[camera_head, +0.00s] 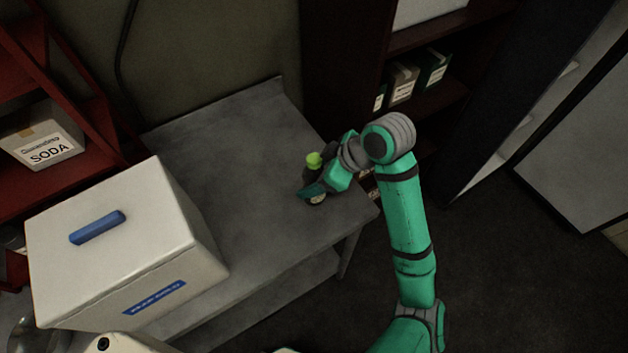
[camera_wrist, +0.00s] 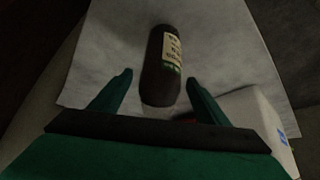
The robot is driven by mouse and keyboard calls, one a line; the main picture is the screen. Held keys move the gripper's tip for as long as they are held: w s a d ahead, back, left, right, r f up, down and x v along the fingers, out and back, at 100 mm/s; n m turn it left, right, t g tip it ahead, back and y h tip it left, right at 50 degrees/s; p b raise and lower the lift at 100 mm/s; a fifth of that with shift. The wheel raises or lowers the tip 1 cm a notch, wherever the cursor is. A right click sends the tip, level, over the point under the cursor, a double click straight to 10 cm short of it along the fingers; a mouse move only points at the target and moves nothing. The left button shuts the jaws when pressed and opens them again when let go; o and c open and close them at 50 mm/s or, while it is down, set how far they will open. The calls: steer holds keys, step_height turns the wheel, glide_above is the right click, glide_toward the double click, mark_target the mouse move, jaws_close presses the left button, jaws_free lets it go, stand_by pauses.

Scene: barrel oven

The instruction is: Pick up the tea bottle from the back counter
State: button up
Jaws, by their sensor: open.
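The tea bottle is dark with a pale label and a bright green cap (camera_head: 314,159). It is on the grey counter (camera_head: 225,160) near its right end. In the wrist view the dark bottle (camera_wrist: 160,60) shows its pale label, with its lower end reaching between the fingertips. My gripper (camera_head: 314,192) is at the bottle in the head view and hides part of it. In the wrist view my gripper (camera_wrist: 158,85) is open, with one finger on each side of the bottle and visible gaps between. I cannot tell any contact.
A large white box (camera_head: 120,240) with a blue handle stands on the left of the counter. A red shelf (camera_head: 75,90) with a SODA box (camera_head: 42,138) is at the left. A dark shelf with binders (camera_head: 415,80) stands behind my arm. The counter's middle is clear.

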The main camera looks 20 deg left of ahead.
steer(key=shift+a+f, duration=0.1)
steer(key=shift+f, duration=0.05)
steer(key=c, duration=1.5)
